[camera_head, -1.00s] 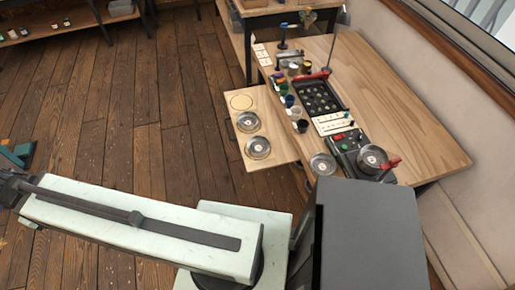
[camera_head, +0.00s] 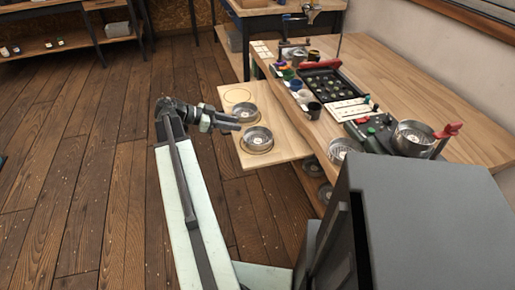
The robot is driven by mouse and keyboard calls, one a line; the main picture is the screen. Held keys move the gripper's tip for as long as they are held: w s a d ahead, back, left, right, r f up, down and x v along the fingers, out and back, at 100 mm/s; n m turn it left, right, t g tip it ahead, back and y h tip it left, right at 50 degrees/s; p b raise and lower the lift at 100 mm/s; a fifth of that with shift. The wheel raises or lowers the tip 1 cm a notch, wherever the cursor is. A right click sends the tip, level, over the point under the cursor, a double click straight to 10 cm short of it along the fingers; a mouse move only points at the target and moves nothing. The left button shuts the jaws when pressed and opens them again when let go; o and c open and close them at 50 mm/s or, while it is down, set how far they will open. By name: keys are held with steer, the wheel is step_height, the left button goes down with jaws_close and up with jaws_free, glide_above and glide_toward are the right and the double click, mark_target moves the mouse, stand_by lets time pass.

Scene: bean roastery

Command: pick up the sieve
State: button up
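Several round metal pans that look like sieves are in view; I cannot tell which one the task means. Two stand on the pale pull-out board: the far pan (camera_head: 246,112) and the near pan (camera_head: 257,139). A third pan (camera_head: 343,149) is at the table's near edge, and a larger bowl-like one (camera_head: 413,138) sits farther right. My gripper (camera_head: 239,123) points right, at the board's left side beside the two pans. Its two dark fingers look slightly apart, with nothing seen between them. Whether it touches a pan cannot be told.
The pull-out board (camera_head: 283,148) has an empty marked ring at its far end. The wooden table (camera_head: 400,85) holds a black tray (camera_head: 332,86), small cups, a white card (camera_head: 350,110) and a red-handled device (camera_head: 447,131). More pans sit below the board. The floor at left is clear.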

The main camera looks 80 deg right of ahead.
mark_target(250, 133)
steer(key=b+x, duration=0.2)
steer(key=x, duration=0.1)
steer(key=b+x, duration=0.1)
steer(key=x, duration=0.3)
steer(key=shift+w+f+b, duration=0.1)
steer(key=shift+f+b, duration=0.25)
steer(key=shift+s+d, duration=0.2)
steer(key=shift+s, duration=0.05)
steer(key=shift+r, duration=0.1)
jaws_close()
